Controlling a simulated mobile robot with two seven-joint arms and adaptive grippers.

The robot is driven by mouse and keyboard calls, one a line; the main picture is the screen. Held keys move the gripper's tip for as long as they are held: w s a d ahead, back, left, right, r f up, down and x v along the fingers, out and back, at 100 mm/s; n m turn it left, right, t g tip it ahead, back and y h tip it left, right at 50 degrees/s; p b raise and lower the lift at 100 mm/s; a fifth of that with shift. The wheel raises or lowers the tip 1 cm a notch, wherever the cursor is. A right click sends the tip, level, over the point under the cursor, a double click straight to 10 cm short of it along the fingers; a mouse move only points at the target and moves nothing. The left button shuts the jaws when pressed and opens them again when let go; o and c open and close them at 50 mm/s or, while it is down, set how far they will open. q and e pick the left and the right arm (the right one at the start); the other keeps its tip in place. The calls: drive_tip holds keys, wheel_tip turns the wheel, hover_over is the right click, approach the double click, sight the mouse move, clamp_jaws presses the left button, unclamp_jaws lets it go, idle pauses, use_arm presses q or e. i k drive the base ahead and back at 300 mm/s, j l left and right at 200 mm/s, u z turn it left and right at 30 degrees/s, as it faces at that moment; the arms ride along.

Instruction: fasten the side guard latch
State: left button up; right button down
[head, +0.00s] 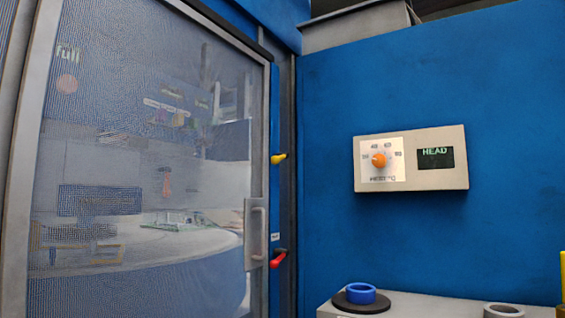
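The side guard (150,130) is a large see-through mesh door in a grey frame, filling the left of the head view. It looks shut against the blue machine, though I cannot tell how tightly. A grey vertical handle (256,234) sits on its right edge. Just right of the door edge, a yellow lever (278,158) is on the post, and a red lever with a dark base (278,259) is lower down. A small label (275,237) is above the red lever. I cannot tell which lever is the latch. Neither gripper shows.
A control box (445,177) with an orange knob (379,160) and a small display is on the blue wall (510,80). Below it, a grey ledge (430,302) carries a blue ring (361,293) on a dark disc and a grey ring (503,310). A yellow post (562,275) is at the right edge.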

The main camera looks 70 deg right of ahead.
sight(274, 160)
drive_tip(key=z, duration=2.3)
